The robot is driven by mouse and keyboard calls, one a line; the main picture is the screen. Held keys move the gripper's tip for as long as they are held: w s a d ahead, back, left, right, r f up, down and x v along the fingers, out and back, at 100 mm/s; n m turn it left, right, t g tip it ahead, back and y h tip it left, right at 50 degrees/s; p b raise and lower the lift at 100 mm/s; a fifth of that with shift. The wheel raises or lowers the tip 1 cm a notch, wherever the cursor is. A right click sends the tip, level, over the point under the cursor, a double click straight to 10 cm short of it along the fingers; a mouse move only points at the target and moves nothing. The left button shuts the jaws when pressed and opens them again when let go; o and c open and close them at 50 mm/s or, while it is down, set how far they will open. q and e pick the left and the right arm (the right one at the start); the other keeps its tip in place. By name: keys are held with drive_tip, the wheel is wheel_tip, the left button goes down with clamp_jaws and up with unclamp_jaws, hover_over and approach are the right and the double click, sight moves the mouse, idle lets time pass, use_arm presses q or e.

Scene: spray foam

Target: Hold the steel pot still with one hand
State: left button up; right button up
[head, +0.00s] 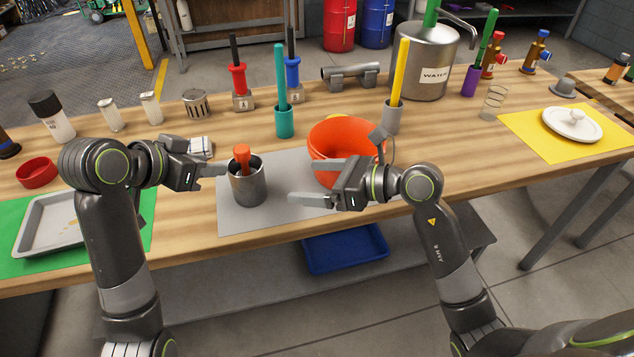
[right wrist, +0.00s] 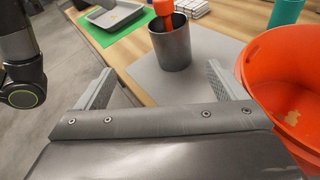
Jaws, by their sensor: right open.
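The steel pot (head: 248,186) is a grey cylinder standing upright on the grey mat (head: 285,200). An orange-red tool (head: 242,154) sticks out of its top. The pot also shows in the right wrist view (right wrist: 172,48). My left gripper (head: 217,170) is at the pot's left side, its visible finger reaching close to the rim. Whether it touches the pot, and how its jaws stand, I cannot tell. My right gripper (head: 312,181) is open and empty, right of the pot and in front of the orange bucket (head: 340,137). Its fingers, apart, point toward the pot.
A teal tube holder (head: 284,122) stands behind the pot. A grey tray (head: 55,226) lies on a green mat at the left. A grey holder with a yellow stick (head: 398,75) stands behind the bucket. A blue bin (head: 345,250) is below the table's front edge.

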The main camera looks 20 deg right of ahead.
sight(250, 184)
drive_tip(key=shift+n+h, duration=0.4)
drive_tip(key=shift+h, duration=0.5)
drive_tip(key=x, duration=1.8)
drive_tip(key=shift+w+d+f, duration=0.1)
drive_tip(key=shift+d+f, duration=0.25)
drive_tip(key=c, duration=1.4)
drive_tip(key=shift+o, duration=0.2)
